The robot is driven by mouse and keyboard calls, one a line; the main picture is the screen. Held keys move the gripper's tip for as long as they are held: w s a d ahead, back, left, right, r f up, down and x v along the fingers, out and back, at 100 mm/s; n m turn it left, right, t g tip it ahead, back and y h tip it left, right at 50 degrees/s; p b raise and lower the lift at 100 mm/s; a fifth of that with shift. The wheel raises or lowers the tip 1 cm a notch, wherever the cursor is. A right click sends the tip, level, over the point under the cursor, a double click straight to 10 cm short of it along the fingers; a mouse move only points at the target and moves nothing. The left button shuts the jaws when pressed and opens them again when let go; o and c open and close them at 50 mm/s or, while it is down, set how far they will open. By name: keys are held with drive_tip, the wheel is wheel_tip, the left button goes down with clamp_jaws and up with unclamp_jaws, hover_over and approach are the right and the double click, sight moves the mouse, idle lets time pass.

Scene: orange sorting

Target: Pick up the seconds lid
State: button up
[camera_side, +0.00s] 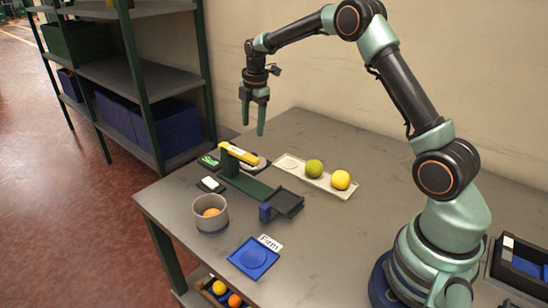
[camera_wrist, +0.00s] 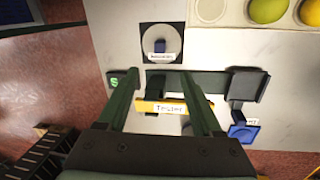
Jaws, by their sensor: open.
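In the wrist view, a round grey lid with a blue knob (camera_wrist: 160,46) lies on a dark square near the top. A small white label at its lower edge is blurred and seems to read "seconds". In the side view, a pale round thing on a dark plate (camera_side: 258,164), seemingly this lid, is partly hidden behind a yellow bar. My gripper (camera_side: 254,124) is open and empty, pointing down above the back of the table. In the wrist view, its green fingers (camera_wrist: 158,78) straddle the yellow bar lower down, and the lid shows beyond their tips.
The yellow bar (camera_side: 239,153) stands raised on a green stand near the lid. A long pale tray (camera_side: 319,180) holds a green and a yellow fruit. A grey bowl (camera_side: 211,222) holds an orange. A blue saucer (camera_side: 253,257) sits at the front. A black tray (camera_side: 288,202) stands right of the stand.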

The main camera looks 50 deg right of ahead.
hover_over(253, 153)
drive_tip(key=s+a, duration=0.1)
drive_tip(key=f, duration=0.6)
drive_tip(key=shift+s+a+f, duration=0.15)
drive_tip(key=shift+a+f, duration=0.05)
drive_tip(key=shift+f, duration=0.1)
drive_tip(key=shift+w+d+f, duration=0.1)
drive_tip(key=shift+f, duration=0.75)
drive_tip(key=shift+w+d+f, duration=0.15)
drive_tip(key=shift+f, duration=0.7)
drive_tip(key=shift+w+d+f, duration=0.1)
drive_tip(key=shift+f, duration=0.75)
clamp_jaws()
